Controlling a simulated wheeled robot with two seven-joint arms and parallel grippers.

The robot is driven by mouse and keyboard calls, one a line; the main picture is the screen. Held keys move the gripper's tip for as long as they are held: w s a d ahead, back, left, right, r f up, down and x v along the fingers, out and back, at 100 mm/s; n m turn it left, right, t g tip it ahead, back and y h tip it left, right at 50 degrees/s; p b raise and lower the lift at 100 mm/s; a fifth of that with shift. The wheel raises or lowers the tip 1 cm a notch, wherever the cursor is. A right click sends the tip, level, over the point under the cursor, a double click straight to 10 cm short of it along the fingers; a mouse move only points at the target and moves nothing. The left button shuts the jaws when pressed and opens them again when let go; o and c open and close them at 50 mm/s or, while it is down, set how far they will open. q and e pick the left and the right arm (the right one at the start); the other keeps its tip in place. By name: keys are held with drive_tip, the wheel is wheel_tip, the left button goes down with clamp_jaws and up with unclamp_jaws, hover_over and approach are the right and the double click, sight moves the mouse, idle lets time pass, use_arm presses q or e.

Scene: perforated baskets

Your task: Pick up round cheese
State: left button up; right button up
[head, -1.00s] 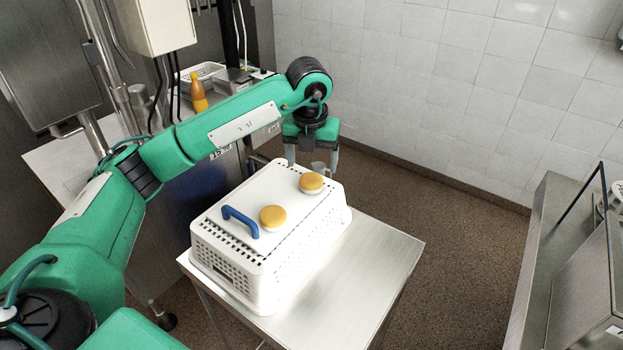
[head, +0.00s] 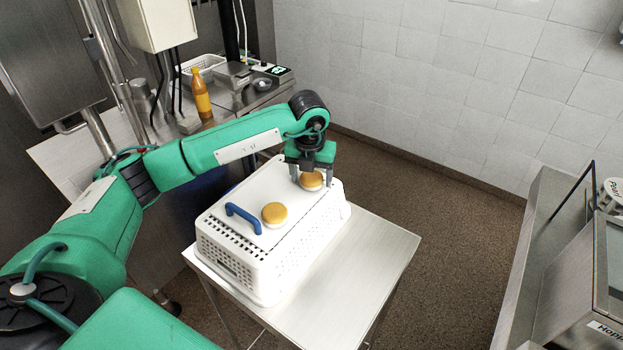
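Two round cheeses with orange-yellow tops and pale sides rest on the white perforated basket (head: 262,285), which is upside down or lidded on a small metal table. The near round cheese (head: 274,215) lies beside a blue handle. The far round cheese (head: 311,181) is at the basket's far right end. My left gripper (head: 310,183) is over the far cheese, pointing down, with its fingers apart on either side of it. I cannot tell whether the fingers touch the cheese. My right gripper is not in view.
The blue handle (head: 242,217) stands up from the basket top. The metal table (head: 365,270) has free room right of the basket. An orange bottle (head: 202,93) stands on the back-left counter. A metal counter (head: 535,235) is at the right.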

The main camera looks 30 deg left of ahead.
use_arm(q)
drive_tip(key=c, duration=0.8)
drive_tip(key=shift+r, duration=0.1)
drive_tip(key=shift+r+b, duration=0.3)
drive_tip(key=shift+r, duration=0.15)
wheel_tip(320, 180, up, 10)
drive_tip(key=b, duration=0.4)
wheel_tip(320, 180, up, 9)
hover_over(312, 176)
drive_tip(key=shift+s+f+b, duration=0.1)
drive_tip(key=shift+b, duration=0.3)
